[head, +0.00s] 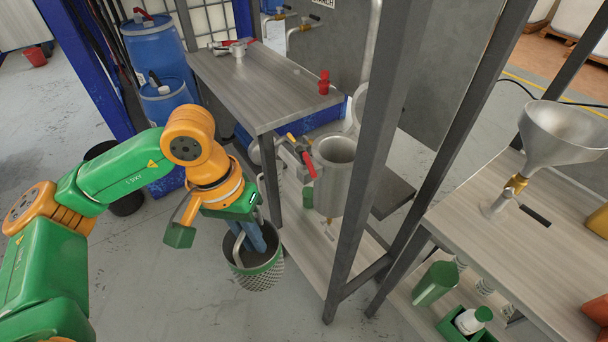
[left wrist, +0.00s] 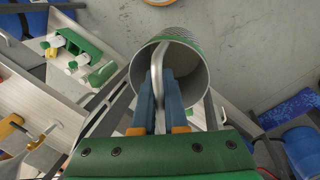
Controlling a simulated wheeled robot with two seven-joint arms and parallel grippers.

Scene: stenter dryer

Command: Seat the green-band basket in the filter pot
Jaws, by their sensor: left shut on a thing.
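The green-band basket (head: 258,276) is a perforated metal cylinder with a green band near its rim. It hangs from my left gripper (head: 249,240), left of the table legs and apart from the pot. In the left wrist view, the blue fingers of the left gripper (left wrist: 158,84) are shut on the basket's bent metal handle, and the open basket (left wrist: 197,50) is beyond them. The filter pot (head: 331,190) is an upright metal cylinder with an open top, to the right of the basket and higher in the picture. A post partly hides its right side. My right gripper is not in view.
A dark frame post (head: 361,165) stands just right of the pot. The bench (head: 250,83) carries red fittings. Red-handled clamps (head: 309,164) sit at the pot's left. A metal funnel (head: 563,133) stands on the right table. Blue drums (head: 157,50) stand behind my left arm.

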